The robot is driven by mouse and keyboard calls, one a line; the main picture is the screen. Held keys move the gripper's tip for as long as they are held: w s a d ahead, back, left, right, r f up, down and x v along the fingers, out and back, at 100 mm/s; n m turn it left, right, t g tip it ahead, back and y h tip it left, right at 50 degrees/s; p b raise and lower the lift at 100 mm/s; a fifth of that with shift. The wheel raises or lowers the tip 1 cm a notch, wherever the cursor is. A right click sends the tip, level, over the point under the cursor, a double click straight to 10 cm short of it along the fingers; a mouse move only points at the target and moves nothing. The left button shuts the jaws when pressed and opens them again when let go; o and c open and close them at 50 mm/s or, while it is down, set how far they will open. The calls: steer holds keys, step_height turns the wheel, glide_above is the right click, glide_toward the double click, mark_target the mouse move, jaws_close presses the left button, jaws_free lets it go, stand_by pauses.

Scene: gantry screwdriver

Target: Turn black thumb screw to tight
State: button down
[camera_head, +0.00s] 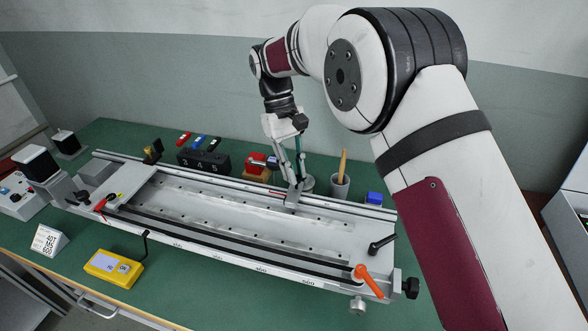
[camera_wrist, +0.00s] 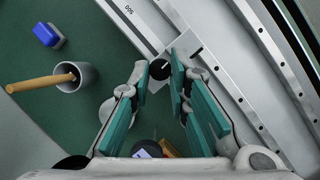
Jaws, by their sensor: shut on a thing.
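The black thumb screw (camera_wrist: 160,69) shows as a round dark knob in the wrist view, at the edge of the metal rail. My gripper (camera_wrist: 161,66) has its two fingertips on either side of this knob and is shut on it. In the head view my gripper (camera_head: 293,192) points down at the far rail of the gantry bed (camera_head: 220,205), right of the middle. I cannot make out the thumb screw there. The picture does not show how tight the screw is.
A grey cup (camera_head: 340,187) with a wooden handle and a blue block (camera_head: 374,198) stand behind the rail, right of my gripper. A red-and-blue tool (camera_head: 262,162) is to its left. An orange lever (camera_head: 367,282) and a black lever (camera_head: 381,245) rise at the bed's right end.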

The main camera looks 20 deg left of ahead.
steer(key=shift+m, duration=0.5)
steer(key=c, duration=1.5)
jaws_free()
steer(key=shift+r, duration=0.1)
steer(key=shift+v, duration=3.65)
steer(key=shift+w, duration=0.1)
